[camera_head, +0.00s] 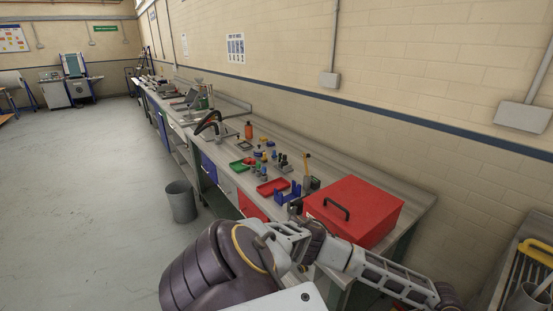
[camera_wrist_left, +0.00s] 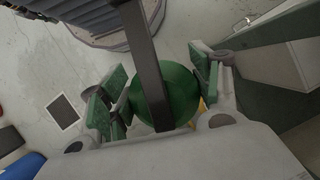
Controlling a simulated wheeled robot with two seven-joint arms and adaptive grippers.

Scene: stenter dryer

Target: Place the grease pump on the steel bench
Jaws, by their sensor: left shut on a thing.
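My left gripper (camera_wrist_left: 165,97) fills the lower middle of the left wrist view. Its green-padded fingers are shut on a round green body with a dark bar across it, which looks like the grease pump (camera_wrist_left: 182,92). A bit of yellow shows beside its right edge. Pale floor lies beyond it. In the head view I cannot make out the pump or any fingertips; an arm of mine crosses the lower middle. The long grey-topped bench (camera_head: 231,180), apparently the steel bench, runs along the wall. My right gripper is not seen.
A red toolbox (camera_head: 365,205) covers much of the bench's near end. Red and green trays (camera_head: 273,187), small parts and an orange bottle (camera_head: 249,131) stand farther along. A grey bin (camera_head: 181,202) stands on the floor beside the bench. The floor at left is open.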

